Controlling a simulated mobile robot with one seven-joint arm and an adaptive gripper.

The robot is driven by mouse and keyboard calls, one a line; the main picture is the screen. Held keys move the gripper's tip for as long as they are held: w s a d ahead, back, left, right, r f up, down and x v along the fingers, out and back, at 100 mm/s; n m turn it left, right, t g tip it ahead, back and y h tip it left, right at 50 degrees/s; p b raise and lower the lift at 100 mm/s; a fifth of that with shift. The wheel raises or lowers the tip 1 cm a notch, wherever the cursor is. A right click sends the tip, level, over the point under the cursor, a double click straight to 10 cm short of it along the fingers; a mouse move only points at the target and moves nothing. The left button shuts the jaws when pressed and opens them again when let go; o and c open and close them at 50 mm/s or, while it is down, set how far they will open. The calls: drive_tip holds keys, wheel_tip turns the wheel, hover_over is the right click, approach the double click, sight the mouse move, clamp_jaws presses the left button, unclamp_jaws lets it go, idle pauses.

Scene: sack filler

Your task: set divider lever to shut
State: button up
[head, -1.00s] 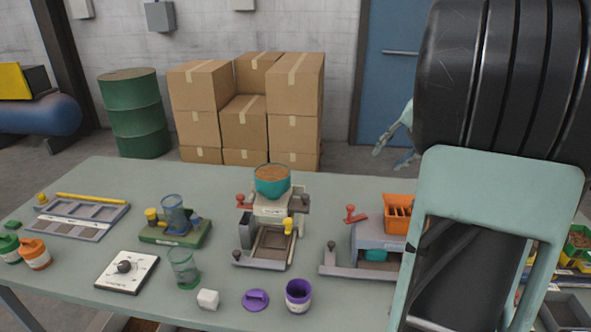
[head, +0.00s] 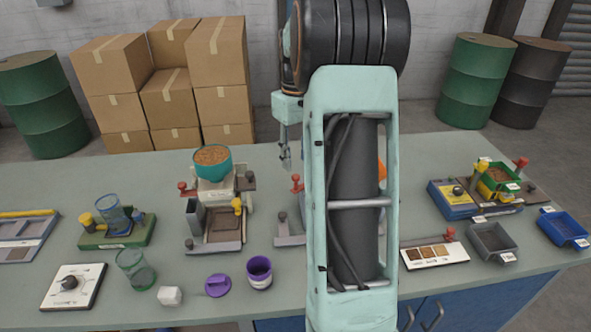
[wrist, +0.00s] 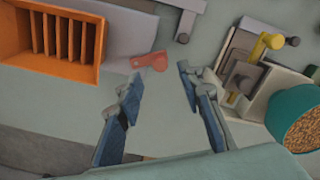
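A red lever (head: 296,184) stands on the grey divider station (head: 290,230), which is mostly hidden behind my arm in the head view. In the wrist view, the red lever (wrist: 150,61) lies beside the orange slotted box (wrist: 58,38), just ahead of my fingertips and nearer the left one. My gripper (wrist: 160,74) is open and empty, its two blue fingers well apart. It does not visibly touch the lever. In the head view, my gripper (head: 286,155) hangs above and behind the lever. No label on the lever is readable.
A filler station with a teal bowl of grain (head: 212,160) stands left of the lever; the bowl (wrist: 298,118) is at right in the wrist view. A purple cup (head: 259,271) stands in front. A blue station (head: 455,200) and grey tray (head: 492,241) are at right.

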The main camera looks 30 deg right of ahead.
sight(296, 176)
drive_tip(key=shift+f, duration=2.3)
clamp_jaws()
